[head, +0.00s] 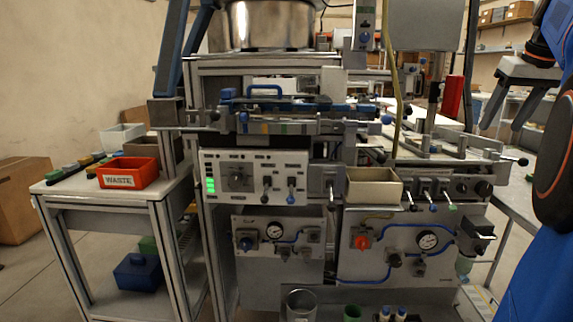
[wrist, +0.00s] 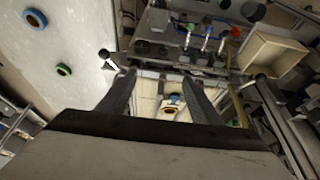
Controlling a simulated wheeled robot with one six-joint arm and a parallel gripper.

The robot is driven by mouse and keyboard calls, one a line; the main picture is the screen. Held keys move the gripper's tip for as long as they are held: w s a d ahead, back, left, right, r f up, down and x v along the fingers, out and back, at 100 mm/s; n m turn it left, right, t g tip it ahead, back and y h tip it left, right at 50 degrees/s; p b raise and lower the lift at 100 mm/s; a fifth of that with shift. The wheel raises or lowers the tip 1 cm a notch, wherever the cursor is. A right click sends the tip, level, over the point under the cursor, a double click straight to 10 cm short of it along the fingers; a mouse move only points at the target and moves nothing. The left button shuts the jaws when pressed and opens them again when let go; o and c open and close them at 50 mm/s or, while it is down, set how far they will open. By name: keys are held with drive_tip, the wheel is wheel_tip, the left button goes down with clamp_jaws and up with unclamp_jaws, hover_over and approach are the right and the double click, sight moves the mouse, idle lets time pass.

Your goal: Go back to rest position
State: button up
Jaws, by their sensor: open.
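My gripper (head: 512,112) is at the right of the head view, raised beside the machine, with its two dark fingers spread and nothing between them. In the wrist view my gripper (wrist: 159,78) also shows open and empty. Beyond the fingers a small orange and white part (wrist: 171,102) shows far off, not held.
The machine's control panel (head: 255,178) fills the middle. A beige bin (head: 374,188) is mounted on its front. A red WASTE bin (head: 128,173) stands on the left side table (head: 72,187). A red upright part (head: 453,96) stands left of my gripper.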

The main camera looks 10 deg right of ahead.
drive_tip(key=s+a+f+n, duration=0.1)
drive_tip(key=s+a+f, duration=0.1)
drive_tip(key=a+f, duration=0.7)
drive_tip(key=s+a+f, duration=0.1)
drive_tip(key=a+f, duration=0.4)
drive_tip(key=a, duration=0.7)
drive_tip(key=s+a+f, duration=0.4)
drive_tip(key=f, duration=0.3)
drive_tip(key=s+a+f+n, duration=0.1)
drive_tip(key=s+a+f, duration=0.4)
drive_tip(key=f, duration=0.2)
drive_tip(key=s+a+f+y, duration=0.1)
drive_tip(key=s+a+f, duration=0.4)
drive_tip(key=f, duration=0.2)
drive_tip(key=shift+f+n+t, duration=0.25)
drive_tip(key=shift+n+t, duration=0.05)
drive_tip(key=shift+n, duration=0.1)
